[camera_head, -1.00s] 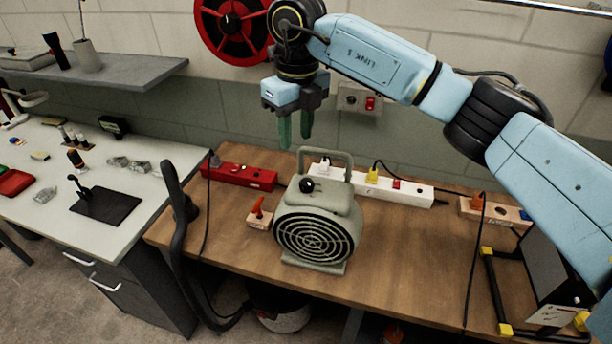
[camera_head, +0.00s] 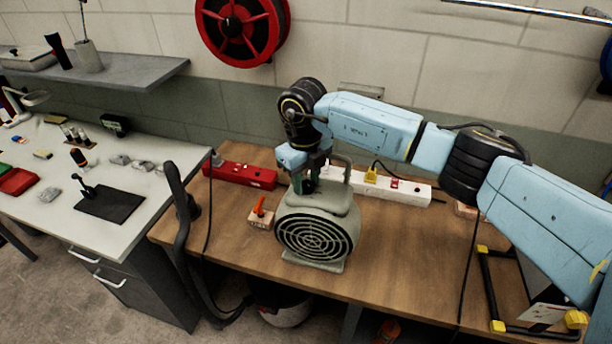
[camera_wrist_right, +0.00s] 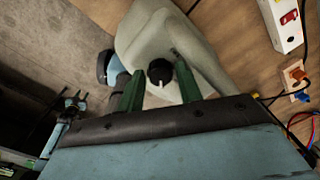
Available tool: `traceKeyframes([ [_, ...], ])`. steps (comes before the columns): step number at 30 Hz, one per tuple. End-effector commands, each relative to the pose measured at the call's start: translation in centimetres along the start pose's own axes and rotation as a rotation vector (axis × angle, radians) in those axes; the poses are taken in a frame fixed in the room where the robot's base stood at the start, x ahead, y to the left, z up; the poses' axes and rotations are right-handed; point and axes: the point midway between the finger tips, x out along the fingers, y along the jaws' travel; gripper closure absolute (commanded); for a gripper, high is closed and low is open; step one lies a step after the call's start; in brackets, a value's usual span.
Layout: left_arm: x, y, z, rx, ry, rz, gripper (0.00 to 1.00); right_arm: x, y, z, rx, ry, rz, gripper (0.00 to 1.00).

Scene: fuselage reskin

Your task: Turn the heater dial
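The grey-green heater (camera_head: 312,235) stands on the wooden bench, its round grille facing the front. Its black dial (camera_wrist_right: 160,72), with a white pointer mark, sits on the top and shows in the right wrist view. In the head view the dial is hidden behind my right gripper (camera_head: 303,187), which points down over the heater's top. In the wrist view the right gripper's two green fingers (camera_wrist_right: 160,88) are apart, one on each side of the dial's line. I cannot tell whether they reach down to the dial.
A red power strip (camera_head: 240,175) and a white one (camera_head: 410,190) lie behind the heater. A small block with an orange switch (camera_head: 260,216) sits left of it.

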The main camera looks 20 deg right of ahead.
Motion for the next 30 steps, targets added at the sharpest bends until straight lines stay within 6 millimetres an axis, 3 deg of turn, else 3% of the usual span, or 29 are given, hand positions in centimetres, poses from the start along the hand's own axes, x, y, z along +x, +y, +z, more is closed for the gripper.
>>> traceKeyframes([
  [8,0.0,0.0,0.0,0.0,0.0,0.0,0.64,0.1,0.0,0.0,-0.001,0.0,0.0,0.65],
  [15,0.0,0.0,0.0,0.0,0.001,0.0,0.64,0.1,0.0,0.0,-0.001,0.0,0.001,0.96],
  [23,0.3,0.0,0.0,0.0,0.001,0.0,0.64,0.2,0.0,0.0,-0.025,-0.002,0.0,0.97],
  [30,1.8,0.1,0.1,-0.001,0.001,0.0,0.64,0.3,0.0,0.1,-0.141,-0.008,-0.001,0.97],
])
